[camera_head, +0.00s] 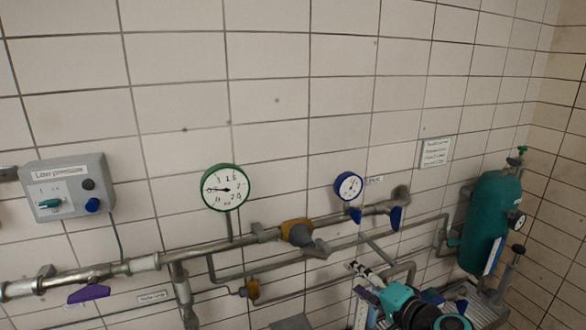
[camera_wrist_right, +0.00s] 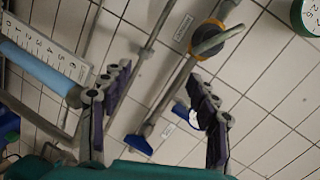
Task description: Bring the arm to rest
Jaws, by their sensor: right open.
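My right gripper (camera_head: 356,279) is at the lower right of the head view, in front of the pipework, with my teal wrist part behind it. In the right wrist view, its two dark jointed fingers (camera_wrist_right: 162,78) stand wide apart. Nothing is held between them; pipes and tiled wall show through the gap. The gripper appears apart from the pipes. My left gripper is not in view.
A pipe with an orange-collared valve (camera_head: 296,232) runs along the tiled wall. Green-rimmed (camera_head: 225,187) and blue-rimmed (camera_head: 349,186) gauges sit above. A grey control box (camera_head: 68,190) is left, a teal tank (camera_head: 485,222) right. A numbered scale (camera_wrist_right: 45,58) stands near the gripper.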

